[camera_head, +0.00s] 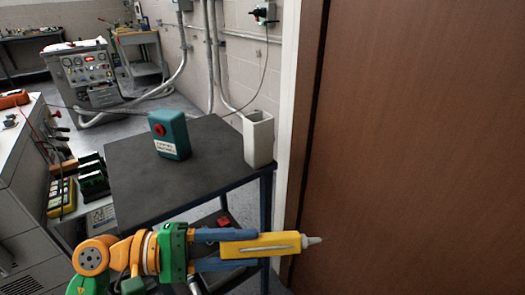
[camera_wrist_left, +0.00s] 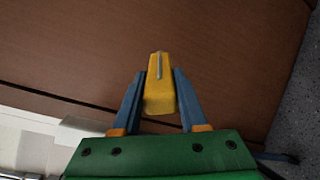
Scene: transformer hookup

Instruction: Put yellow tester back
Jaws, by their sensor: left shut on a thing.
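The yellow tester (camera_head: 262,246) is a box-shaped body with a pale pointed tip at its right end. My left gripper (camera_head: 250,246) is shut on it, with a blue finger on each side. It is held level, in front of the near right part of the dark cart, its tip pointing right toward the brown door. In the left wrist view the tester (camera_wrist_left: 159,90) sits between the two blue fingers (camera_wrist_left: 159,95), with a thin grey tip along its top. My right gripper is not in view.
The dark-topped cart (camera_head: 150,200) holds a teal box with a red button (camera_head: 170,135) and an open white holder (camera_head: 258,139) at its right edge. A brown door (camera_head: 420,140) stands close on the right. A yellow meter (camera_head: 61,197) lies at left. The cart's middle is clear.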

